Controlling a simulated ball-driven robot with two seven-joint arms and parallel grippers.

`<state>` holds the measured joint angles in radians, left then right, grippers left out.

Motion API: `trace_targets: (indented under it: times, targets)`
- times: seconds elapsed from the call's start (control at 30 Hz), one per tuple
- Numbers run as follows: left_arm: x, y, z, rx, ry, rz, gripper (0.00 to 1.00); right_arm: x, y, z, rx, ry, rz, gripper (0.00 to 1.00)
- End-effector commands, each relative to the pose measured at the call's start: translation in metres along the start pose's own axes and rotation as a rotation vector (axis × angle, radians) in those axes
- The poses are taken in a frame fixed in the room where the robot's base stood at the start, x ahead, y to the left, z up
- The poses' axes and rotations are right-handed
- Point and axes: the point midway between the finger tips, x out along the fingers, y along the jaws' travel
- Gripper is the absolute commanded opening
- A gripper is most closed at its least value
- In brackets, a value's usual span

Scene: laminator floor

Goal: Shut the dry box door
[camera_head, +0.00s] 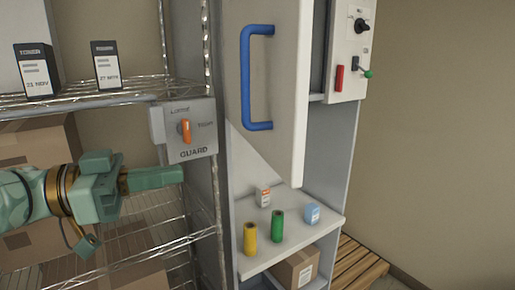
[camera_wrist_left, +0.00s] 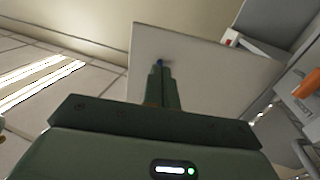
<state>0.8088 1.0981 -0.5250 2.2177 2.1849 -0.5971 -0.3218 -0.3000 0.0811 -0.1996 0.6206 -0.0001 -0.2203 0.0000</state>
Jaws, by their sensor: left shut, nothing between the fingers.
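The dry box door (camera_head: 284,90) is a pale grey panel with a blue bar handle (camera_head: 246,78) on its left part. It stands ajar, with its thick right edge apart from the cabinet frame. My left gripper (camera_head: 182,174) is shut and empty, left of the door and below the handle, in front of the wire rack. My right gripper is out of view.
A guard switch box (camera_head: 186,130) with an orange knob hangs just above my left gripper. A wire rack (camera_head: 100,95) holds dark boxes. A lower shelf (camera_head: 290,245) carries yellow and green cylinders and small boxes. A control panel (camera_head: 350,50) is at upper right.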

Motion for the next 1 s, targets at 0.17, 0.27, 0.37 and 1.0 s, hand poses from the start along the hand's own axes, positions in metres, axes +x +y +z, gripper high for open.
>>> trace_targets:
  times: [0.17, 0.27, 0.37, 1.0]
  targets:
    - [0.011, 0.011, -0.008, 0.000, -0.002, 0.028, 0.00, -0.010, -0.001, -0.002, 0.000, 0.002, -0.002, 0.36]
    - [0.027, 0.013, -0.010, 0.001, -0.001, 0.030, 0.00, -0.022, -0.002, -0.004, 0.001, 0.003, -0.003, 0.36]
    - [0.048, 0.012, -0.012, 0.000, -0.001, 0.029, 0.00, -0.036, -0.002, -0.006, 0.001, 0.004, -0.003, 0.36]
    - [0.139, 0.013, -0.005, -0.001, -0.001, 0.024, 0.00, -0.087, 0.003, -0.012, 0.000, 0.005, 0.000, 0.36]
